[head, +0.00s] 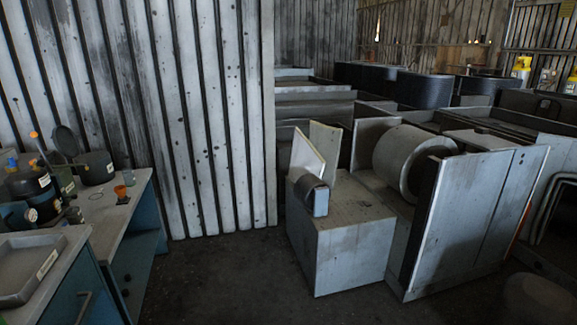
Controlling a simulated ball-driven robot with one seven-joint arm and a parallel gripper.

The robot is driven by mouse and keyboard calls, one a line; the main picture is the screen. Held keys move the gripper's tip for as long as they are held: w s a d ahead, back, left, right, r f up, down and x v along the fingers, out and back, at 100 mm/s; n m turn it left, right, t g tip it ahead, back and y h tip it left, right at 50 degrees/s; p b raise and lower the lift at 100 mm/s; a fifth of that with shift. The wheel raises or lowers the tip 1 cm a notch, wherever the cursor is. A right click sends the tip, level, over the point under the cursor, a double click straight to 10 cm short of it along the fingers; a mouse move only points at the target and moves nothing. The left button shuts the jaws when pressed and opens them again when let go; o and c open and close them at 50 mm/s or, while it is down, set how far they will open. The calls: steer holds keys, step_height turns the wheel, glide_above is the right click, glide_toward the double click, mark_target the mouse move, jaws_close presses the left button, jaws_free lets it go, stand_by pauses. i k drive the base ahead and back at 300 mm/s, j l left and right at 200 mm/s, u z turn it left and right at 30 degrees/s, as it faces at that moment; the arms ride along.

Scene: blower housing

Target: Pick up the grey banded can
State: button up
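I cannot make out a clearly grey banded can. A small grey object with a dark curved top (311,195) sits at the near left edge of a pale metal box (345,245), beside a tilted white panel; I cannot tell if it is a can. On the left bench, a dark round pot (97,168) with a pale label stands near a raised dark round lid (66,141). My gripper is not in view.
The left bench (135,187) has blue sides and holds an orange cup (123,194) and a grey tray (28,265). Large metal housings with a drum (405,155) crowd the right. Dark floor (215,275) between bench and metal box is clear. A corrugated wall stands behind.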

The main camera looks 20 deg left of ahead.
mark_target(73, 215)
steer(key=i+j+u, duration=0.2)
steer(key=i+u, duration=1)
steer(key=i+l+u, duration=0.4)
steer(key=i+u, duration=0.2)
steer(key=u, duration=0.25)
